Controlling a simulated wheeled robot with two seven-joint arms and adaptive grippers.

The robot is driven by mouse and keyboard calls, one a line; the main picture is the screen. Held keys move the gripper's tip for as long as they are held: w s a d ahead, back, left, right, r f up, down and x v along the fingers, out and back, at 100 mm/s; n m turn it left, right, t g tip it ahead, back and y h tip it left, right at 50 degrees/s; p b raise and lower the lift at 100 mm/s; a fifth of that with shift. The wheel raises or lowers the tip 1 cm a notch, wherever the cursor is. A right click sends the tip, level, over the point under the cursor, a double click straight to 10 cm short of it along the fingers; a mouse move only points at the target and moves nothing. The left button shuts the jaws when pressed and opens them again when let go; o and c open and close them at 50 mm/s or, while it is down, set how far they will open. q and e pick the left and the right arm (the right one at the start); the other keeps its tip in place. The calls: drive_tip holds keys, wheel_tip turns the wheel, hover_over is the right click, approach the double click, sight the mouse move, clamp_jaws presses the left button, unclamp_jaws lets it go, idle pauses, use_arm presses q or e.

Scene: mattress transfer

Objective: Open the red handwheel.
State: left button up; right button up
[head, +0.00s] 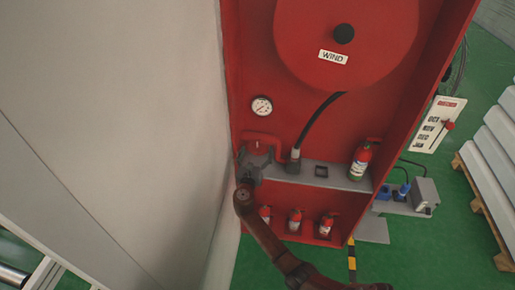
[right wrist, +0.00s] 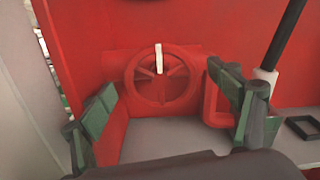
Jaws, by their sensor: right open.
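The red handwheel (right wrist: 161,78) shows in the right wrist view, mounted on a red backing inside a red cabinet (head: 230,80). It is a round spoked wheel with a white mark at its top. In the head view my right gripper (head: 258,158) is at the left end of the grey shelf and largely covers the wheel. In the right wrist view my right gripper (right wrist: 168,112) is open, with one green-padded finger on each side of the wheel and apart from it. A red pipe (right wrist: 214,95) stands beside the right finger. My left gripper is not in view.
A grey shelf (head: 325,175) holds a fire extinguisher (head: 361,158) at its right. A black hose (head: 315,125) comes down to the shelf beside the gripper. A gauge (head: 262,106) is above. A pale wall (head: 150,110) stands close on the left. Several small extinguishers are below.

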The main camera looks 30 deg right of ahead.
drive_tip(key=shift+x, duration=1.3)
drive_tip(key=shift+c, duration=0.6)
drive_tip(key=c, duration=1)
drive_tip(key=shift+c, duration=0.2)
